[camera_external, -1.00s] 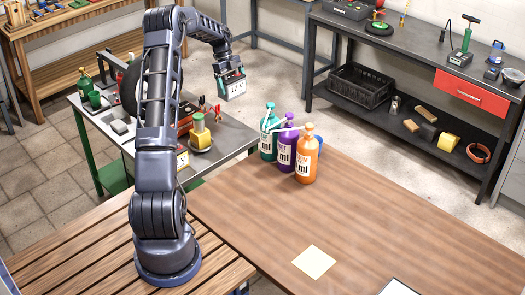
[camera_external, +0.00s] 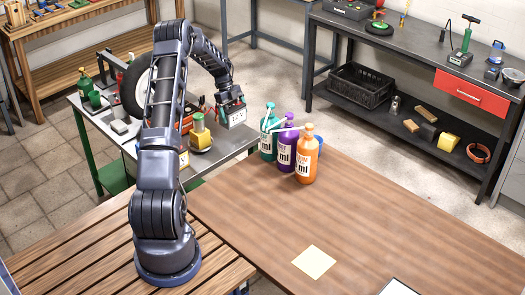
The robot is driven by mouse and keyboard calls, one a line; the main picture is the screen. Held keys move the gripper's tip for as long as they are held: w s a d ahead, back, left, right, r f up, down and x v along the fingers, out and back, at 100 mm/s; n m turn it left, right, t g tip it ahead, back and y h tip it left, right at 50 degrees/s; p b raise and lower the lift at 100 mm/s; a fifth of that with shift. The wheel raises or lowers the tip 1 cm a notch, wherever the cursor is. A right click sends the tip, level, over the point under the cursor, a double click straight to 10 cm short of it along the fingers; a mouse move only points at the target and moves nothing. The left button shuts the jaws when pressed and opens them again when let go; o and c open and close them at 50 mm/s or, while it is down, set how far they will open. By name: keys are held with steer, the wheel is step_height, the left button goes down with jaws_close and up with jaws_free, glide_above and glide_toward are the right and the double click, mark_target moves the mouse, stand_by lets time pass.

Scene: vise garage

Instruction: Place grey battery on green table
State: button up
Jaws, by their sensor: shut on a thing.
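The grey battery (camera_external: 234,116), a small box with a pale label reading something like "12V", is held in my gripper (camera_external: 229,102). My gripper is shut on its top and points down. The battery is over the right part of the green table (camera_external: 237,142), which has a grey metal top and green legs. It looks very close to the tabletop; I cannot tell whether it touches. My arm hides part of the table's middle.
A wheel (camera_external: 138,92) and a green bottle (camera_external: 86,84) are farther left. Teal (camera_external: 268,140), purple (camera_external: 286,145) and orange bottles (camera_external: 306,160) stand on the wooden table (camera_external: 350,210) to the right.

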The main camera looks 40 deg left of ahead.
mark_target(234, 123)
steer(key=shift+f, duration=2.9)
steer(key=shift+f, duration=0.1)
steer(key=o, duration=1.4)
steer(key=shift+f, duration=0.1)
